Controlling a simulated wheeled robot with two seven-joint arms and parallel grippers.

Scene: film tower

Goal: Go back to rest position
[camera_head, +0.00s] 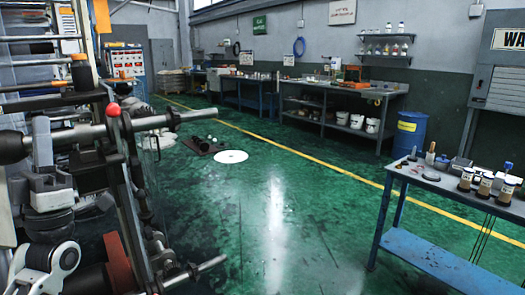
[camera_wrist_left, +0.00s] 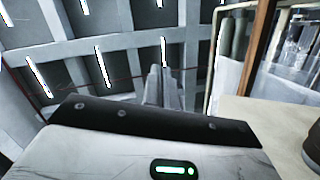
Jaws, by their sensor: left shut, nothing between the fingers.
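My left gripper (camera_head: 41,122) is at the left of the head view, pointing upward in front of the film tower (camera_head: 122,190). Its grey fingers are together and hold nothing. The left wrist view shows the shut fingers (camera_wrist_left: 163,72) against the ceiling. In the head view I cannot tell whether the gripper touches the dark roller (camera_head: 12,147) beside it. My white forearm parts show below the gripper. My right gripper is in neither view.
The tower's rods and red-tipped bar (camera_head: 113,109) stand close right of my left arm. A blue-legged table (camera_head: 425,183) with jars stands at right. The green floor (camera_head: 285,215) between is mostly clear, with a white disc (camera_head: 231,156) and dark mat farther back.

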